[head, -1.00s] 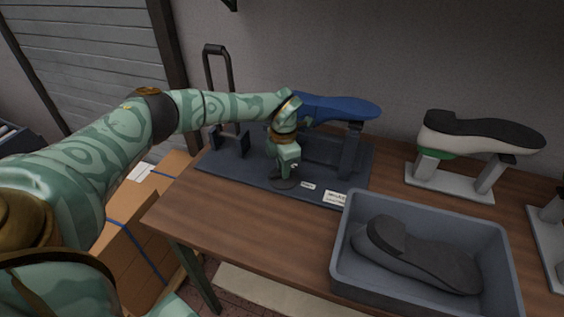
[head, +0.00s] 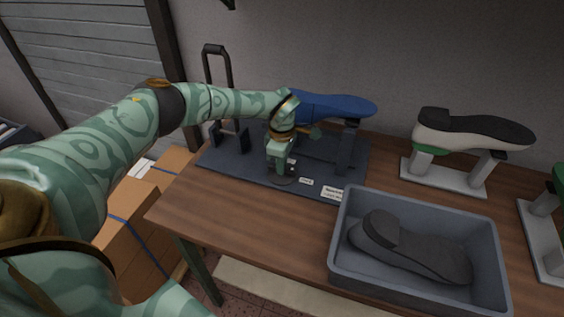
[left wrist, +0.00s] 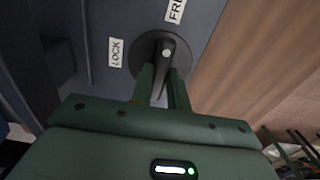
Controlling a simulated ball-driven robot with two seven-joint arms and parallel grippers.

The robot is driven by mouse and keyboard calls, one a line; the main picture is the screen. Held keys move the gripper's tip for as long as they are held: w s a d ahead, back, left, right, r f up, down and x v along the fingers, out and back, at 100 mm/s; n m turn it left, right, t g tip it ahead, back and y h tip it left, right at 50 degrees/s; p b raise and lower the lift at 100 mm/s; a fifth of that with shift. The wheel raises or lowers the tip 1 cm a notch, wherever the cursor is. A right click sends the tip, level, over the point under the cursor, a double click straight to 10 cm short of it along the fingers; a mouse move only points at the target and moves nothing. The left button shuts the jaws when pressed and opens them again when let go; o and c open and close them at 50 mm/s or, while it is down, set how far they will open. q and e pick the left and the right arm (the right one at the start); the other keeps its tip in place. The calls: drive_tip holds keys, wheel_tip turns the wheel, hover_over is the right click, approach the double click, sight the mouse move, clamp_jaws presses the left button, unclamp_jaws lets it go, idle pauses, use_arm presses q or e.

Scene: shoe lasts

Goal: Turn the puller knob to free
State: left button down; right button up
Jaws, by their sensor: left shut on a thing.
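The puller (head: 225,162) is a dark blue-grey base plate with a black looped handle and posts, and a blue shoe last (head: 335,107) sits on it. The puller knob (left wrist: 166,55) is a round dark disc with a black lever, near the plate's front edge. A LOCK label (left wrist: 115,52) lies left of it and a partly cut-off FREE label (left wrist: 175,10) lies above it. My left gripper (left wrist: 163,88) is shut on the lever, one finger on each side. In the head view my left gripper (head: 281,172) points down and mostly hides the knob. My right gripper is out of view.
A grey bin (head: 345,232) with a dark last (head: 415,252) stands at the table's front right. A black-and-white last (head: 470,132) is on a stand behind it. The wooden table (head: 230,218) is bare in front of the puller. Cardboard boxes (head: 140,235) stand on the left.

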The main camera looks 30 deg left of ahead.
use_arm(q)
drive_tip(key=shift+w+r, duration=0.1)
idle(0.3)
drive_tip(key=c, duration=1.3)
unclamp_jaws()
drive_tip(key=shift+c, duration=0.2)
wheel_tip(320, 180, up, 16)
drive_tip(key=p, duration=0.3)
drive_tip(key=shift+p, duration=0.3)
